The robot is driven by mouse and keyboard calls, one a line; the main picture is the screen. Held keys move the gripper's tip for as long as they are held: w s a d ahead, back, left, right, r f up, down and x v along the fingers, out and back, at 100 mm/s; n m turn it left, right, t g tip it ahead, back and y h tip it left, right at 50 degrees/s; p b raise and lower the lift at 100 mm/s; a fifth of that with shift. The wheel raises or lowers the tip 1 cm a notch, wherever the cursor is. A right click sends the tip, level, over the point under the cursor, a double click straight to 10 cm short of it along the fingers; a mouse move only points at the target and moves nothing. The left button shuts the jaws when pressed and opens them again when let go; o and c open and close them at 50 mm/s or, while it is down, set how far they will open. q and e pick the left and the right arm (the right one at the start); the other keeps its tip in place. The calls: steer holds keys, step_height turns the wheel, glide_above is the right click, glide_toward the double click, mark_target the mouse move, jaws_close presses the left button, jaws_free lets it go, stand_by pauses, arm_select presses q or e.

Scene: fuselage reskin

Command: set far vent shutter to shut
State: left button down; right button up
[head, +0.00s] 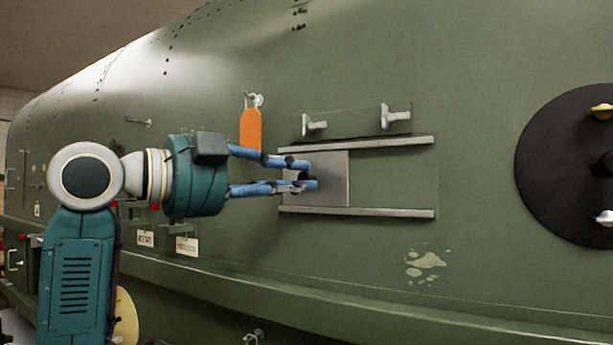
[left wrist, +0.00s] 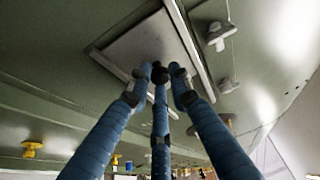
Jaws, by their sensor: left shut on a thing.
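The vent shutter (head: 333,180) is a flat grey plate between two pale horizontal rails on the green fuselage side. It sits at the left part of the rails, and the stretch to its right shows dark green. I see only this one shutter. My left gripper (head: 309,174) reaches in from the left, with its blue fingers closed at the plate's left part. In the left wrist view the fingertips (left wrist: 160,74) meet around a small dark knob on the shutter plate (left wrist: 142,50). The fingers hide most of the knob. My right gripper is out of view.
Two grey latch handles (head: 395,117) stick out above the upper rail (head: 370,144). An orange tag (head: 250,129) hangs just above my left gripper. A black round panel (head: 570,165) with knobs is at the right.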

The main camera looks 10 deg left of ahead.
arm_select(q)
steer(key=c, duration=1.8)
jaws_free()
steer(key=shift+a, duration=0.15)
steer(key=shift+o, duration=1.1)
steer(key=shift+a, duration=0.25)
steer(key=v, duration=1.2)
